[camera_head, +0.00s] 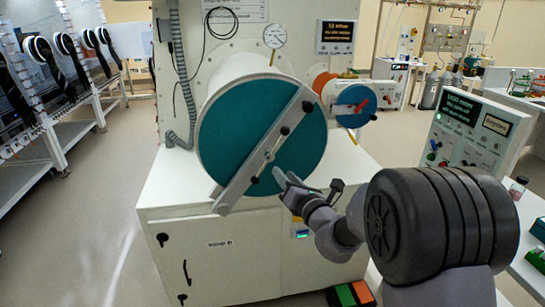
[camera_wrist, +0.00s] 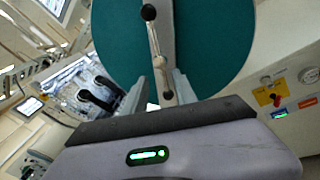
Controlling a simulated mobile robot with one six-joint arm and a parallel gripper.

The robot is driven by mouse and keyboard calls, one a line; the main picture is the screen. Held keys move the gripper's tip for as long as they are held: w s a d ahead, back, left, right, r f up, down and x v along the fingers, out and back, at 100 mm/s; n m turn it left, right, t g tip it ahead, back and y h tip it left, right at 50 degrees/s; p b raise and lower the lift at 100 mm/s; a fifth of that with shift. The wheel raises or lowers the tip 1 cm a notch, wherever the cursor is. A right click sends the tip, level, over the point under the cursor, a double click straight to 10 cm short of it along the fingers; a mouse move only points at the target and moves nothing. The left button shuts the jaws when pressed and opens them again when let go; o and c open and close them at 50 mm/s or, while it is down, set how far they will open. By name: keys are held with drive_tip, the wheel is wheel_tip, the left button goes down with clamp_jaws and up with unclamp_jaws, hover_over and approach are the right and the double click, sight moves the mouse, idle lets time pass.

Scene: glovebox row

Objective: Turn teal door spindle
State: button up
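The large teal door (camera_head: 226,125) is a round disc on a white cylinder, facing me. A grey bar (camera_head: 232,190) crosses it diagonally. The spindle (camera_head: 268,156) at its middle has a slim metal handle with black knobs, slanting from upper right to lower left. My gripper (camera_head: 287,180) is just right of and below the spindle, close to the door. In the wrist view the spindle handle (camera_wrist: 155,42) runs down from a black knob, its near end in line with the gap between my fingers (camera_wrist: 170,88). The fingers are apart; I cannot tell whether they touch the handle.
A smaller port with a teal cover and red handle (camera_head: 364,104) is behind at the right. A pressure gauge (camera_head: 274,36) stands above the cylinder. A control panel (camera_head: 470,135) is at the right, and a white cabinet (camera_head: 215,265) below. Floor is free at left.

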sight(269, 157)
drive_tip(key=b+x, duration=0.1)
drive_tip(key=x, duration=0.9)
drive_tip(key=shift+w+a+f+b, duration=0.15)
drive_tip(key=shift+w+f+b, duration=0.05)
drive_tip(key=shift+w+b, duration=0.15)
drive_tip(key=shift+w+a+r, duration=0.1)
drive_tip(key=shift+w+a, duration=0.15)
drive_tip(key=shift+w, duration=0.3)
clamp_jaws()
